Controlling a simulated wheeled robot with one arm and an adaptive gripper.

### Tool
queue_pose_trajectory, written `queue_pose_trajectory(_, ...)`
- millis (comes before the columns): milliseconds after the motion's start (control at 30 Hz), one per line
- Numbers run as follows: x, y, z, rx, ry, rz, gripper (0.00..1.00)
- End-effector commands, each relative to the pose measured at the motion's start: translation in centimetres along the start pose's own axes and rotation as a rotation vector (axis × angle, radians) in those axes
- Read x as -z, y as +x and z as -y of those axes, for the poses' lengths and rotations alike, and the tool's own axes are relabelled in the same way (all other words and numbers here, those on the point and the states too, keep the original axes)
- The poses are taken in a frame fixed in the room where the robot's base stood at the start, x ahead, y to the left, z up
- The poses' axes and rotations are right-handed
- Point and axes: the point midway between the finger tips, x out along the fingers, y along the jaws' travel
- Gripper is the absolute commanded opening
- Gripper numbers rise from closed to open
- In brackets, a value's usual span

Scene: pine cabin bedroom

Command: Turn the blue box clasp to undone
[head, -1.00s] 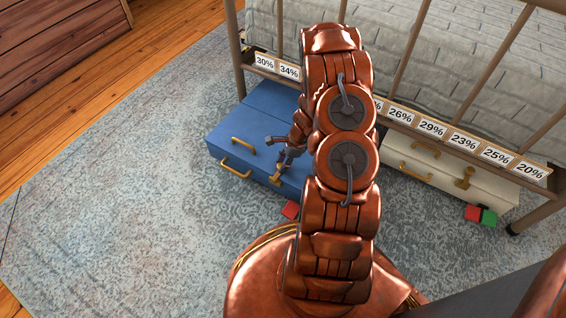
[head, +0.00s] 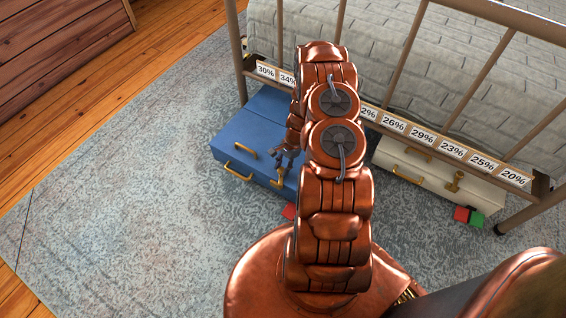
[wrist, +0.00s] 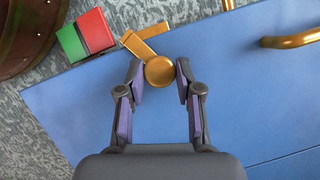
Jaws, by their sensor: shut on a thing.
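The blue box (head: 238,140) lies on the rug at the bed's foot rail. Its brass clasp (wrist: 160,71) has a round knob and an arm that points up and left in the wrist view, beside a short brass plate. In the head view the clasp (head: 277,183) is small on the box's front edge. My gripper (wrist: 158,75) has its two fingers closed on either side of the round knob, gripping it. In the head view my gripper (head: 281,168) is over that front edge, and my arm hides the box's right part.
A red and green block (wrist: 86,36) lies by the clasp. Brass handles (head: 243,168) are on the blue box. A white box (head: 430,172) with a similar clasp stands right, near another red and green block (head: 469,216). Percentage labels line the bed rail (head: 450,146). Rug is clear at left.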

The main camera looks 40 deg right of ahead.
Motion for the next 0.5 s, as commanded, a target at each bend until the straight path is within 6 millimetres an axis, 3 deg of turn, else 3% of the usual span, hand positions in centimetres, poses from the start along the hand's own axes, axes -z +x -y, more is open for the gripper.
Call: queue_pose_trajectory(500, -0.22, -0.08, 0.43, -0.189, -0.457, 0.0, 0.0)
